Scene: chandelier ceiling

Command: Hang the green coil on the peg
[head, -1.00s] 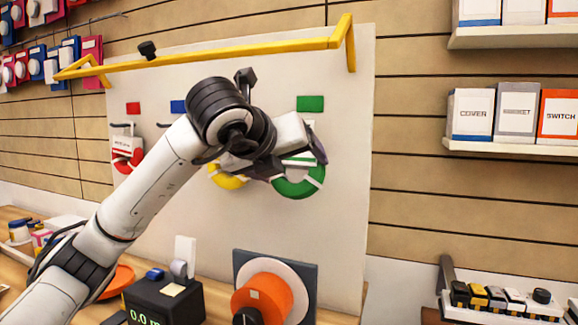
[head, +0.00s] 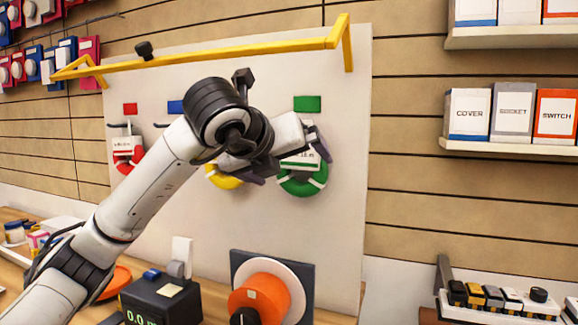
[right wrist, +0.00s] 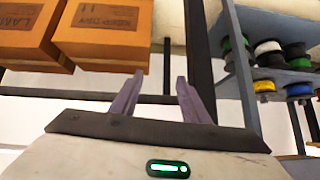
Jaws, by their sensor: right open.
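The green coil (head: 303,188) with a white label card is against the white board under the green patch (head: 307,104). Its peg is hidden by my arm and gripper, so I cannot tell whether the coil rests on it. My left gripper (head: 290,163) is right at the coil, its purple fingers spread apart either side of the card. I see no clear grip on the coil. My right gripper (right wrist: 159,86) is open and empty in the right wrist view.
A red coil (head: 124,158) and a yellow coil (head: 222,177) are on the board to the left. A yellow bar (head: 220,50) runs across its top. An orange spool (head: 262,297) and a black display box (head: 160,300) stand below. Cardboard boxes (right wrist: 105,28) show in the right wrist view.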

